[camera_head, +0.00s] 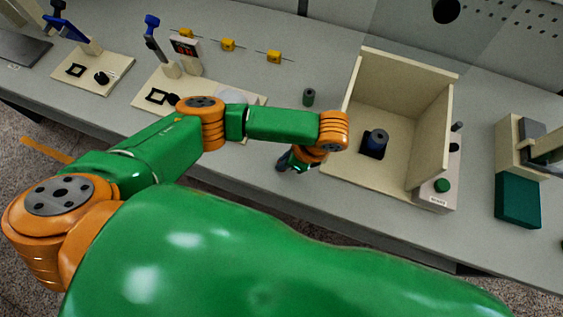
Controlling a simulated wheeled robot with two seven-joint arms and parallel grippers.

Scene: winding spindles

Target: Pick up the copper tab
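I cannot make out a copper tab in the head view; it may be hidden or too small to tell. My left gripper (290,161) is over the grey bench (318,190), just left of the open beige box (340,172). It is dark, small and partly hidden by my own orange wrist, so I cannot see whether its fingers are open or shut, or whether they hold anything. My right gripper is not in view.
A small dark green cylinder (309,97) stands behind my wrist. The beige box holds a dark blue spindle-like part (375,143). Several yellow blocks (228,45) lie at the back. Fixtures on beige boards (118,72) stand left. A teal block (517,200) is at right.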

